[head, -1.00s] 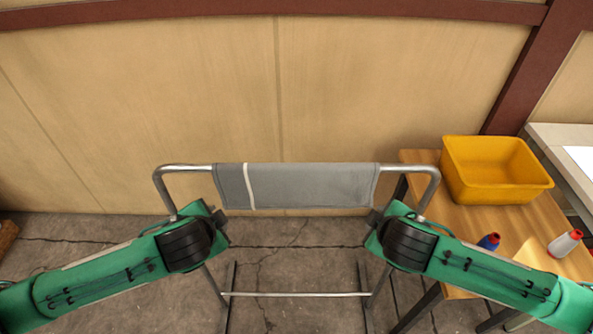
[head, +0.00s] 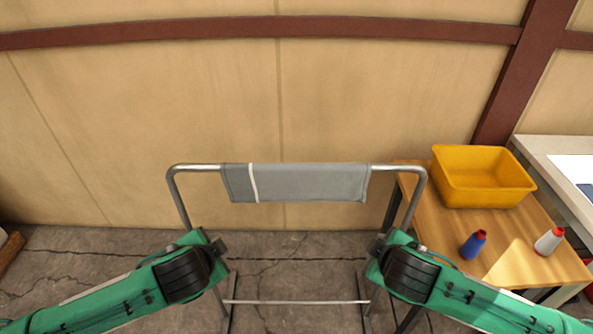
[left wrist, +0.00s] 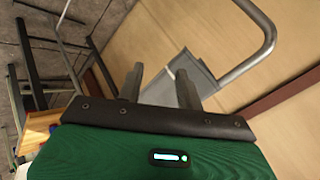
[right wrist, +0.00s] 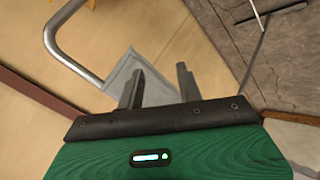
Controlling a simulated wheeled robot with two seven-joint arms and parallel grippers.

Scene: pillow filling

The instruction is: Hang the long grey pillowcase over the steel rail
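The long grey pillowcase (head: 310,183) with one pale stripe near its left end hangs draped over the top bar of the steel rail (head: 173,180). Its front flap hangs fairly straight; the back flap is hidden in the head view. My left gripper (head: 221,245) is below and left of the cloth, apart from it. In the left wrist view its fingers (left wrist: 157,78) are spread and empty, with the cloth beyond them. My right gripper (head: 376,245) is below and right of the cloth. In the right wrist view its fingers (right wrist: 158,76) are also spread and empty.
A pale wall (head: 340,100) is behind the rail. The cracked floor below is open.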

